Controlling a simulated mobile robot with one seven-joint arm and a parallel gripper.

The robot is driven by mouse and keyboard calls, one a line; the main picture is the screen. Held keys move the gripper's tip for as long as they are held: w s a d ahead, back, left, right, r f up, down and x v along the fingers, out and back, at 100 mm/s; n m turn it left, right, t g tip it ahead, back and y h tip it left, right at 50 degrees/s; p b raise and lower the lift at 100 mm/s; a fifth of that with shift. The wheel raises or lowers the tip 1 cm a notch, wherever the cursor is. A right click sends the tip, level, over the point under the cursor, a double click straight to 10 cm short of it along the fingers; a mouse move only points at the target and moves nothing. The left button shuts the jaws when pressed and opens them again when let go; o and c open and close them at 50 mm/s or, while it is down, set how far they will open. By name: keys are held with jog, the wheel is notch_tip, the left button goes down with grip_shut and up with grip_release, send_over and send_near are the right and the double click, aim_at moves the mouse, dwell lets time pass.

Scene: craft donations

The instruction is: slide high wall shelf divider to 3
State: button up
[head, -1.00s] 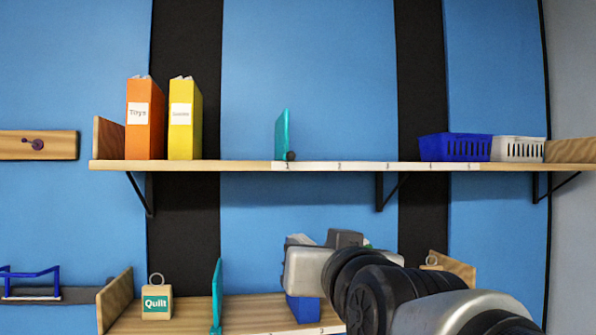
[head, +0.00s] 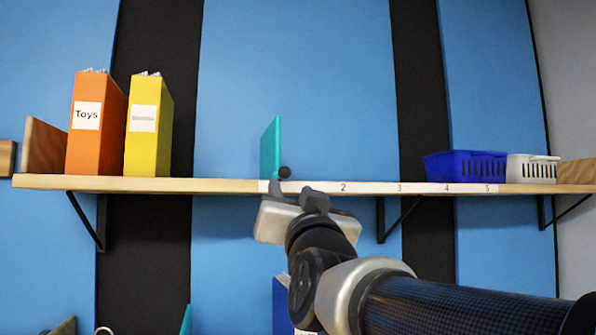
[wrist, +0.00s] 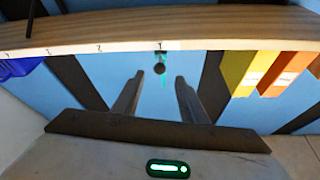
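The high wall shelf (head: 225,186) has a white number strip (head: 370,188) along its front edge; 2 to 5 are readable in the head view. The teal divider (head: 271,150) stands upright at the strip's left end, left of the 2. Its dark round knob (head: 284,172) is at its lower front. My gripper (head: 308,192) is just below and right of the knob in the head view. In the wrist view its two fingers (wrist: 159,79) are apart and empty, with the knob (wrist: 159,69) showing between their tips. The divider is mostly hidden behind the knob there.
An orange Toys binder (head: 97,135) and a yellow binder (head: 148,130) stand left on the shelf. A blue basket (head: 465,166) and a white basket (head: 531,168) stand at the right, near 4 and 5. The shelf between divider and blue basket is clear.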

aim_at(284, 178)
jog(key=p+x, duration=0.2)
jog(key=x, duration=1)
jog(key=shift+a+p, duration=0.1)
jog(key=shift+p, duration=0.2)
jog(key=shift+c, duration=0.3)
grip_shut()
